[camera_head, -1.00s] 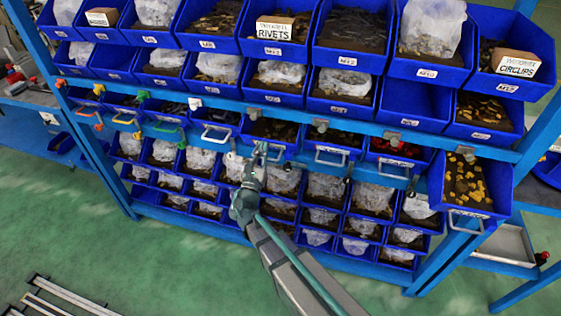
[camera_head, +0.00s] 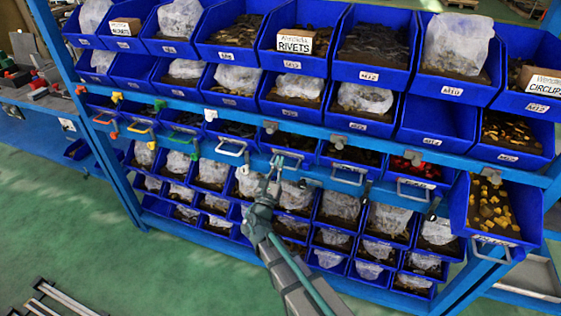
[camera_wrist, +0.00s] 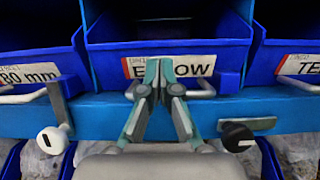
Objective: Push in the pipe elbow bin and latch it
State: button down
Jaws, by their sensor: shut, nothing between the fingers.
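The pipe elbow bin (camera_wrist: 112,64) is a blue bin in the middle of the wrist view. Its label, partly hidden by my fingers, reads "E…OW". A pale bar handle (camera_wrist: 203,92) runs across its lower front. My gripper (camera_wrist: 161,66) is shut and empty in front of the label and handle; contact cannot be told. The gripper also shows in the head view (camera_head: 276,163), before the handle row. Below the bin, a latch with a white knob (camera_wrist: 52,139) has an upright grey lever. A latch with a black knob (camera_wrist: 238,136) has a level lever.
Neighbouring blue bins stand close on the left (camera_wrist: 40,56) and right (camera_wrist: 290,52). In the head view, a bin of yellow pieces (camera_head: 493,210) juts out at the right. Rows of filled bins lie above and below; the green floor (camera_head: 95,215) is open at left.

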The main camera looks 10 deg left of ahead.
jog(key=b+v, duration=0.3)
jog(key=v, duration=0.8)
jog(key=s+d+f+m+g+h, duration=0.25)
jog(key=d+f+m+g, duration=0.35)
jog(key=f, duration=0.4)
jog(key=s+d+f+m+g+h, duration=0.1)
jog(key=s+d+f+m+g, duration=0.35)
jog(key=d+f+m, duration=0.35)
jog(key=s+d+f+m+g+h, duration=0.1)
jog(key=s+d+f+m+g, duration=0.2)
jog(key=d+f+m+g, duration=0.45)
jog(key=s+d+f+m+g+y, duration=0.2)
jog(key=s+f, duration=0.4)
jog(key=s, duration=0.3)
jog(key=s+d+f+m+g+y, duration=0.3)
jog(key=s+d+f+m+g, duration=0.2)
jog(key=s, duration=0.5)
jog(key=s+d+f+m+g+y, duration=0.3)
jog(key=s+d+f+m+g, duration=0.1)
jog(key=s+f, duration=0.3)
jog(key=shift+s+d+f+m, duration=0.2)
jog(key=shift+s+d+m, duration=0.25)
jog(key=shift+s+m, duration=0.55)
jog(key=shift+s, duration=0.15)
